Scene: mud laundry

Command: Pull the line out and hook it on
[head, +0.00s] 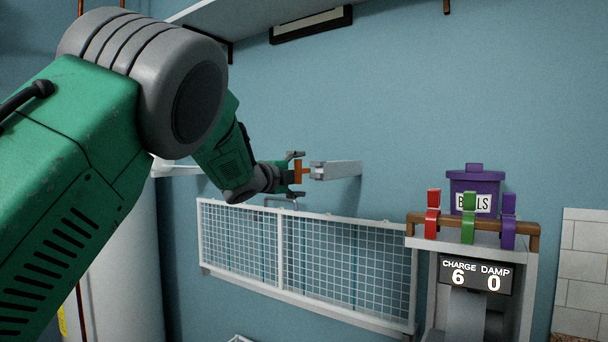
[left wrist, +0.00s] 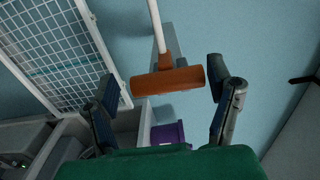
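My left gripper (head: 296,174) reaches in from the left, near the wall. Its two fingers are spread, one above and one below an orange bar-shaped handle (head: 298,172). In the left wrist view the handle (left wrist: 168,81) lies between the open fingers (left wrist: 163,83), close to both; I cannot tell if either touches it. A white line or rod (left wrist: 164,32) runs from the handle to the top edge of that view. A pale bracket (head: 337,170) sticks out from the wall just right of the gripper. My right gripper is not in view.
A white mesh rack (head: 305,305) is on the wall below. At right, a stand bears red (head: 433,214), green (head: 468,217) and purple (head: 508,221) pegs, with a purple box (head: 474,186) behind. Its display (head: 477,276) reads CHARGE 6, DAMP 0. A shelf (head: 245,16) hangs above.

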